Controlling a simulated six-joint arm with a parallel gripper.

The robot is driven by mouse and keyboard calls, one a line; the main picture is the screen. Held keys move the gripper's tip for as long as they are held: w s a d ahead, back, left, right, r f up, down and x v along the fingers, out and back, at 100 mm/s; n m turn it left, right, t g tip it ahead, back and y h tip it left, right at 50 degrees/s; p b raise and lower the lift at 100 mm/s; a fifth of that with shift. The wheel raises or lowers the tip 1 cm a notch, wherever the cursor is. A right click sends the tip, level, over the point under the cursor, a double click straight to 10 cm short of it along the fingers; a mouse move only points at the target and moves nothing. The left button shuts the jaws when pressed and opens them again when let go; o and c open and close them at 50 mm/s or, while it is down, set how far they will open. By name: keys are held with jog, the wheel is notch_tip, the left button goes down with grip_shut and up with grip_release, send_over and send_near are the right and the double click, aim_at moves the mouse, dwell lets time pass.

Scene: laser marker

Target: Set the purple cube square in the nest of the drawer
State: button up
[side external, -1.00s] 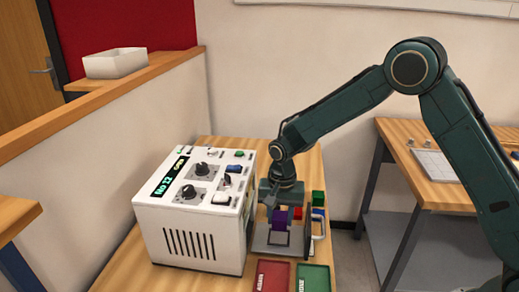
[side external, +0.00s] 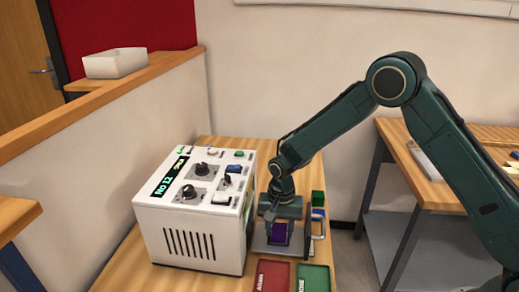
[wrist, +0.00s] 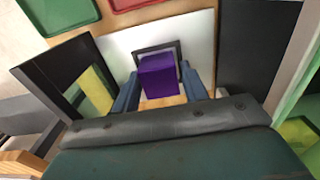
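The purple cube (side external: 278,234) is between the fingers of my gripper (side external: 277,229), low over the pulled-out drawer (side external: 260,243). In the wrist view the cube (wrist: 158,76) sits between the two blue-grey fingers (wrist: 160,88), which appear closed on its sides. The dark square frame of the nest (wrist: 157,47) shows behind and around the cube's far edge, on the drawer's pale floor (wrist: 112,46). The cube looks nearly lined up with the frame. Its underside is hidden, so I cannot tell whether it touches the nest floor.
The white laser marker (side external: 190,220) stands directly left of the drawer. A red tray (side external: 272,276) and a green tray (side external: 313,279) lie in front. A green block (side external: 318,198) and a blue one stand behind.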

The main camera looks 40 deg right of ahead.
aim_at(280, 228)
jog(key=shift+o, duration=1.1)
notch_tip(280, 228, up, 12)
jog(key=shift+r, duration=0.15)
jog(key=shift+r, duration=0.1)
